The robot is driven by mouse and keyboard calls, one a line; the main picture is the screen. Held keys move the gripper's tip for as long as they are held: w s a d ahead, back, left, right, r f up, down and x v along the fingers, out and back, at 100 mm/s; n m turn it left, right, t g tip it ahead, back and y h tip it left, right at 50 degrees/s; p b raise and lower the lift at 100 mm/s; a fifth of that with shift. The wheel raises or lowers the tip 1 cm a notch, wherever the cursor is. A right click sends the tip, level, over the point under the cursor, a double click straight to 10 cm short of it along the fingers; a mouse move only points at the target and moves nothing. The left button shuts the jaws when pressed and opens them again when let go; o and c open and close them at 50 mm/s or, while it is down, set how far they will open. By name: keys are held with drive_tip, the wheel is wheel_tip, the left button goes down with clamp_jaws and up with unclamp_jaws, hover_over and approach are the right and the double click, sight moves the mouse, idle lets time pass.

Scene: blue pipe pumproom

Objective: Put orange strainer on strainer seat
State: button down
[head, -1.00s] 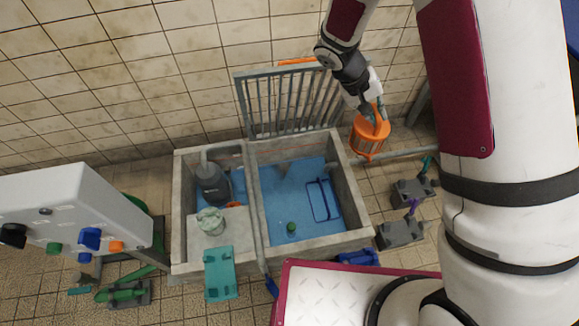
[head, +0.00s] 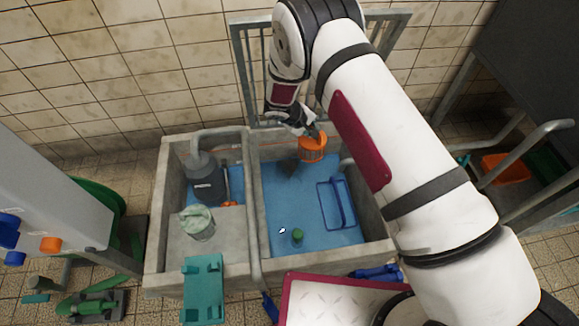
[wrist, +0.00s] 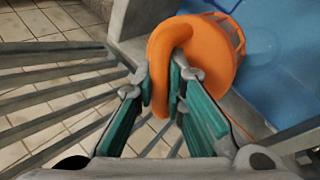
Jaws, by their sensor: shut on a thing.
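The orange strainer (head: 312,150) is a ribbed basket with a thick loop handle. It hangs over the back part of the right basin in the head view. In the wrist view the strainer (wrist: 222,50) shows its loop between my teal fingertips. My gripper (wrist: 163,85) is shut on that loop; in the head view my gripper (head: 308,128) is just above the strainer. A dark patch (head: 290,165) lies on the basin floor beside the strainer. I cannot tell which part is the strainer seat; it may be hidden by the strainer.
The concrete basin wall (head: 390,215) surrounds blue water. A grey railing (head: 240,80) stands behind. A blue wire frame (head: 335,203) and a green-topped object (head: 297,237) are in the right basin. A dark pump (head: 207,182) and a pale green bucket (head: 197,225) stand in the left basin.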

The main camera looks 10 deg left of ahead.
drive_tip(key=a+f+n+b, duration=0.1)
drive_tip(key=a+f+b, duration=0.1)
drive_tip(key=f, duration=0.7)
drive_tip(key=a+f+n+y+b, duration=0.1)
drive_tip(key=a+f+b, duration=0.2)
drive_tip(key=f, duration=0.6)
drive_tip(key=a+f+n+t+b, duration=0.1)
drive_tip(key=a+f+b, duration=0.2)
drive_tip(key=f+b, duration=0.3)
drive_tip(key=shift+w+f+y, duration=0.25)
drive_tip(key=shift+f+y, duration=0.05)
drive_tip(key=shift+f, duration=1.15)
drive_tip(key=c, duration=1.6)
unclamp_jaws()
drive_tip(key=shift+o, duration=0.2)
drive_tip(key=v, duration=0.8)
drive_tip(key=shift+s+a+f, duration=0.1)
drive_tip(key=shift+s+a, duration=0.05)
